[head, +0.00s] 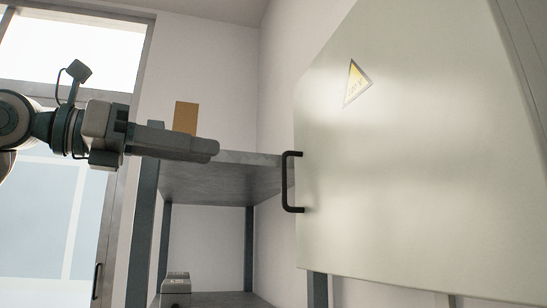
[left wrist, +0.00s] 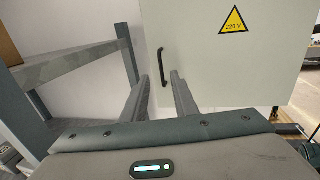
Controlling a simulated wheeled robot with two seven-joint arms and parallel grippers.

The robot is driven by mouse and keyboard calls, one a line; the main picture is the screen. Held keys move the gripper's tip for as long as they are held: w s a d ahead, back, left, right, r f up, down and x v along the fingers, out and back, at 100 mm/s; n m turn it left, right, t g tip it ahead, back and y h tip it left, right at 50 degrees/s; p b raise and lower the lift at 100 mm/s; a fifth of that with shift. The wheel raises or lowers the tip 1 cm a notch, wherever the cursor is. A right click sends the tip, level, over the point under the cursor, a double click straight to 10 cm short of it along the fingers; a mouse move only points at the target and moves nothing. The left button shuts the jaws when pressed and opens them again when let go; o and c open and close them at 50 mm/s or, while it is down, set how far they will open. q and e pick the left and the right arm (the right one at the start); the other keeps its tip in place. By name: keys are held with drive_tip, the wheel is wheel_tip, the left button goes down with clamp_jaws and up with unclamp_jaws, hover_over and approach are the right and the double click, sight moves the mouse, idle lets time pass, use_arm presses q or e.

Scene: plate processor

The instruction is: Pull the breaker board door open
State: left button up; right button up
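The breaker board door (head: 420,170) is a large pale panel on the right of the head view, with a yellow 220 V warning triangle (head: 356,83). It looks shut, and it also shows in the left wrist view (left wrist: 225,75). Its black bar handle (head: 286,182) stands upright near the door's left edge. My left gripper (head: 214,149) points right towards the handle, with a gap left between them. In the left wrist view its two fingers (left wrist: 159,76) are apart and empty, and the handle (left wrist: 163,67) appears ahead between their tips. My right gripper is out of view.
A grey metal shelf (head: 225,178) stands behind and left of the door, close to my left gripper in the picture. A brown box (head: 186,117) sits on its top, and a small grey device (head: 176,284) is lower down. A glazed door (head: 45,190) is at far left.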

use_arm(q)
drive_tip(key=p+x, duration=0.5)
drive_tip(key=x, duration=0.9)
clamp_jaws()
idle(0.6)
drive_tip(key=shift+a, duration=0.1)
idle(0.4)
